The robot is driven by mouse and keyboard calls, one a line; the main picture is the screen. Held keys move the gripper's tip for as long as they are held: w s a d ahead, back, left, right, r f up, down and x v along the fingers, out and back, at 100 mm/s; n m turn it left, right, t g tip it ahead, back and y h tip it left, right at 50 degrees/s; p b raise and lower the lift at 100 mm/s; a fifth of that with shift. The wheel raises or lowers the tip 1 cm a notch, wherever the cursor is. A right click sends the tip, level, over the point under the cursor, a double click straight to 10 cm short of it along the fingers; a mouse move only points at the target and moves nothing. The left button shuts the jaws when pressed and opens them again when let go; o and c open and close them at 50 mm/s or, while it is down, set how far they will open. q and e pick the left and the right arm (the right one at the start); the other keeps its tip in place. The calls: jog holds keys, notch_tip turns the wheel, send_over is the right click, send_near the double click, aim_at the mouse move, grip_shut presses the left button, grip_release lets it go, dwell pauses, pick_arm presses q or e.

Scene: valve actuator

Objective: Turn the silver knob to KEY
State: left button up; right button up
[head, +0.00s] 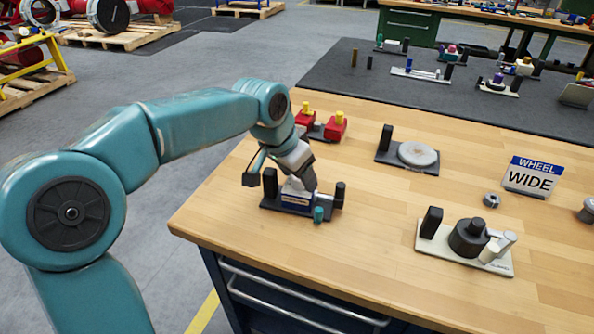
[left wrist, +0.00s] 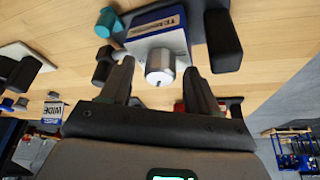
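The silver knob (left wrist: 160,66) is a short round cylinder with a small dark mark on its face. It sits on a blue and white box (head: 296,199) with a partly readable label, on a dark base plate between black posts. My left gripper (head: 303,178) is over this box from above. In the left wrist view its two fingers stand apart on either side of the knob, with a visible gap on each side, so it is open. The head view does not show the knob clearly behind the gripper. My right gripper is not in view.
A teal cylinder (head: 319,214) stands on the front of the same plate. Red and yellow blocks (head: 335,126) are just behind. A round white disc (head: 417,154), a plate with a dark knob (head: 469,238) and a "WHEEL WIDE" sign (head: 533,178) are to the right. The table's front is clear.

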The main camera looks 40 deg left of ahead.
pick_arm(q)
jog(key=p+v, duration=0.2)
jog(key=v, duration=1.4)
jog(key=shift+r+p, duration=0.25)
jog(key=shift+p, duration=0.15)
